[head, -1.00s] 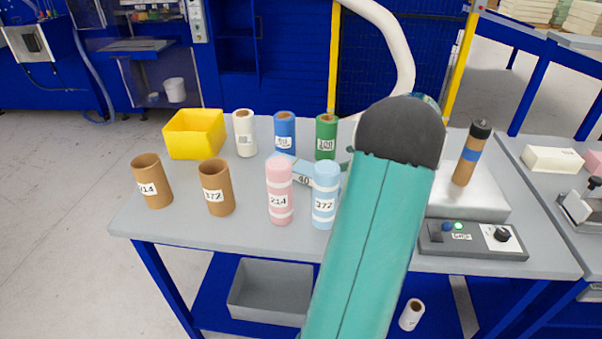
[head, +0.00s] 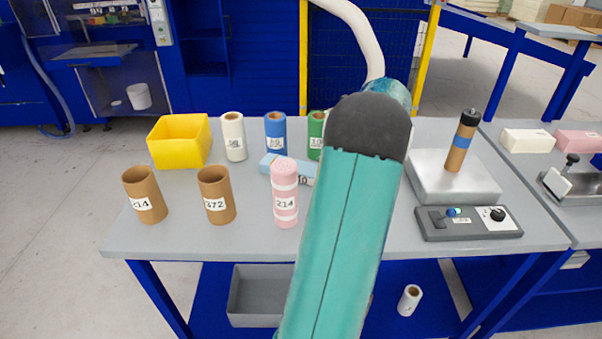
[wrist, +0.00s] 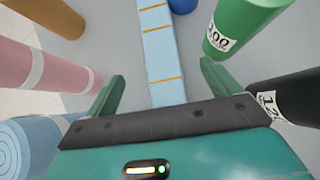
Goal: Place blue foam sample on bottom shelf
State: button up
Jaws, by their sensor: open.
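A light blue flat block (head: 272,165) lies on the table behind the pink 214 cylinder (head: 285,200). In the wrist view this block (wrist: 160,50), with orange lines across it, runs between my finger tips. My gripper (wrist: 162,82) is open and empty above it; the arm hides it in the head view. A light blue cylinder (wrist: 30,145) shows at the lower left of the wrist view, outside the left finger. A darker blue roll (head: 275,135) stands at the back. The blue bottom shelf (head: 385,290) is under the table.
A green roll (wrist: 238,20) stands right of my gripper, with a dark cylinder (wrist: 290,98) close to the right finger. Brown tubes (head: 215,195) stand at the front left. A grey bin (head: 255,295) and a white roll (head: 410,300) sit on the bottom shelf.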

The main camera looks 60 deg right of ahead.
aim_at(305, 167)
jog(key=x, duration=0.7)
jog(key=shift+s+d+f, duration=0.1)
jog(key=shift+s+f, duration=0.1)
jog(key=x, duration=0.5)
jog(key=shift+s+f, duration=0.2)
jog(key=shift+f, duration=0.35)
jog(key=shift+c, duration=0.2)
jog(key=c, duration=1.1)
jog(key=shift+r, duration=0.15)
notch_tip(305, 167, up, 18)
jog(key=shift+f, duration=0.15)
